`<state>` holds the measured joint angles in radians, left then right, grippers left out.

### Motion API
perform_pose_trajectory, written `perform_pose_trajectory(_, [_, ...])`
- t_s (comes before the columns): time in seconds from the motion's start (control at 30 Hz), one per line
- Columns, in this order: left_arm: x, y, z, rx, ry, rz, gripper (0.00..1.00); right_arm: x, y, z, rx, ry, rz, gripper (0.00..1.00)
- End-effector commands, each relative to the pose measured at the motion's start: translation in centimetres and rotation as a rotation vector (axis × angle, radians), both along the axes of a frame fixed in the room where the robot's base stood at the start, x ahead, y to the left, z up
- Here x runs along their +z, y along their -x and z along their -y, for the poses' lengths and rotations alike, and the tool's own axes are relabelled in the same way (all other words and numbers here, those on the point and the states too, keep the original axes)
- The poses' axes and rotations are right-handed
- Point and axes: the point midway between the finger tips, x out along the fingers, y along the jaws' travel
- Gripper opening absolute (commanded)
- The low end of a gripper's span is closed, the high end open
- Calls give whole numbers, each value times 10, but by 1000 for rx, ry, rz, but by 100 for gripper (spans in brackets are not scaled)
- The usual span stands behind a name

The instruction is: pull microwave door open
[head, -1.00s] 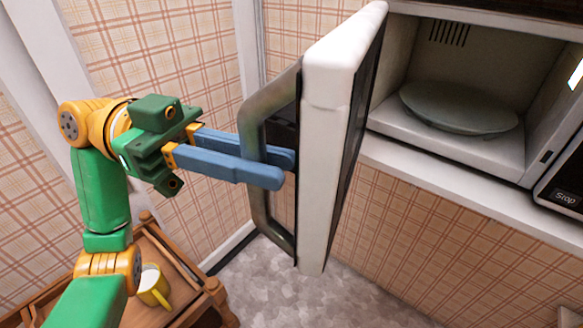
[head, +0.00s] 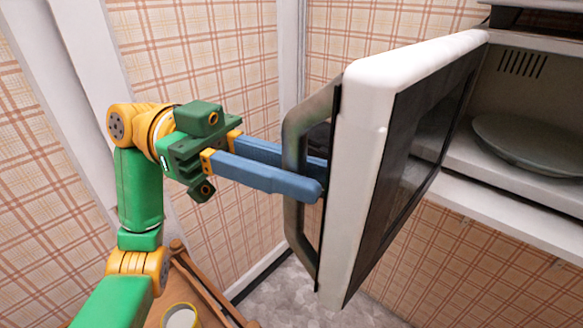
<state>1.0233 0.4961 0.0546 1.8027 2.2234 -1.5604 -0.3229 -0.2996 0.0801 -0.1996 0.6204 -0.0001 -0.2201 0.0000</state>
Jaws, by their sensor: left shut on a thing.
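The microwave door (head: 361,190) stands swung open, its white edge and dark inner window (head: 420,140) facing me. Its grey handle (head: 296,150) is a curved bar on the door's left side. My left gripper (head: 318,178) is shut on the handle, with its blue fingers on either side of the bar. Part of the far finger is hidden behind the handle. The microwave's open cavity (head: 512,100) is at the upper right, with a round glass plate (head: 535,142) inside. My right gripper is not in view.
A wooden table (head: 205,290) stands at the lower left below my arm, with a mug (head: 181,316) on it. Plaid walls close in behind and to the left. A white shelf (head: 510,212) runs under the microwave. Grey floor shows below the door.

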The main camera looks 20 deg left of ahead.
Motion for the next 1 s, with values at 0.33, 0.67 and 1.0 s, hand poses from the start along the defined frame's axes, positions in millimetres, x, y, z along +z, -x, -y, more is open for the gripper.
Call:
perform_pose_trajectory(0.33, [0,0,0,1,0,0,48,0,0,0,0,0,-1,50])
perform_pose_trajectory(0.67, [-2,-4,-18,4,0,-2,48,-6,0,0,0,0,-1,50])
perform_pose_trajectory(1.0, [0,-12,-70,2,0,0,48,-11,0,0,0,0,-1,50])
